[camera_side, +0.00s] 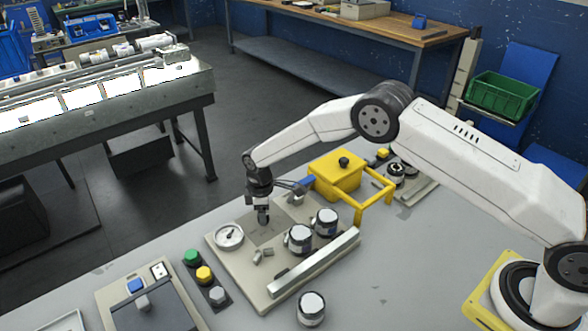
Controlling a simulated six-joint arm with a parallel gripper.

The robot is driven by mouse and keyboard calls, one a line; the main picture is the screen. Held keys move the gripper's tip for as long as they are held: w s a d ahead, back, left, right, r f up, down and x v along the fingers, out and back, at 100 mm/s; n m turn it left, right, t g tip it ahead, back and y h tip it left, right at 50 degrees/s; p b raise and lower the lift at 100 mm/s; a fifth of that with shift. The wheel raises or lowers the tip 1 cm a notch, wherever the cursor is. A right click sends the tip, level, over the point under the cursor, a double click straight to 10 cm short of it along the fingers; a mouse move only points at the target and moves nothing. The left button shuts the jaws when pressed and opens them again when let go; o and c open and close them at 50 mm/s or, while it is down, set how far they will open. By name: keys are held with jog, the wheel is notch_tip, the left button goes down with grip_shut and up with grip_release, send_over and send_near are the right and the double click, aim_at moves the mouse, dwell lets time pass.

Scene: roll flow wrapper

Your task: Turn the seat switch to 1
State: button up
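My gripper (263,218) points down over the beige plate (240,272), close above a grey square with faint markings. Its fingers are too small to tell whether they are open or shut. A small metal piece (262,254), perhaps a switch or lever, sits on the plate just below the gripper in the picture; they look apart. No label shows which control is the seat switch, and no 1 is readable. A round white gauge (229,236) lies left of the gripper.
Two white-topped jars (300,238) and a metal bar (314,263) stand to the right; another jar (311,308) is in front. Green, yellow and grey buttons (204,274) and a dark control box (152,306) lie left. A yellow box with frame (336,176) stands behind.

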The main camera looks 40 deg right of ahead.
jog(key=shift+r, duration=0.1)
jog(key=shift+r, duration=3.85)
jog(key=o, duration=0.4)
jog(key=m, duration=0.4)
jog(key=shift+m, duration=0.3)
jog(key=m, duration=0.4)
jog(key=shift+s+a, duration=0.1)
jog(key=m, duration=0.9)
jog(key=shift+s, duration=0.1)
jog(key=shift+f, duration=0.15)
